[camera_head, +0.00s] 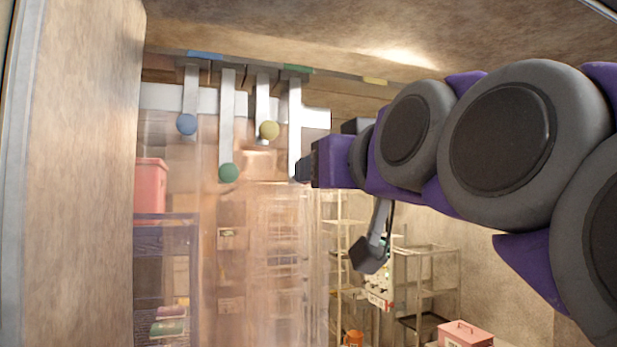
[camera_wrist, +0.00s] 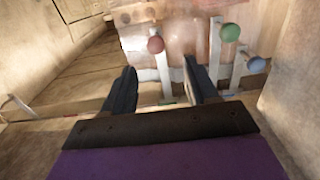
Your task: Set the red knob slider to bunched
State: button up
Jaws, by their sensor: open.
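The red knob (camera_wrist: 155,45) shows in the wrist view at the end of a flat pale hanging bar (camera_wrist: 163,75). My gripper (camera_wrist: 160,64) is open, with the knob seen between and just beyond its fingertips; I cannot tell if either finger touches it. In the head view my gripper (camera_head: 304,171) is at the lower end of the rightmost pale bar (camera_head: 294,120), and the red knob is hidden there. Coloured tags mark the header above: blue (camera_head: 205,55), green (camera_head: 298,69) and yellow (camera_head: 375,81). No wording shows on them.
Neighbouring bars carry a blue knob (camera_head: 186,124), a green knob (camera_head: 228,173) and a yellow knob (camera_head: 269,130), close left of my gripper. Clear strip curtains (camera_head: 270,240) hang below. A wall (camera_head: 85,180) stands at left; metal shelving (camera_head: 430,270) and a pink box (camera_head: 465,334) stand beyond.

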jog(key=shift+v, duration=1.9)
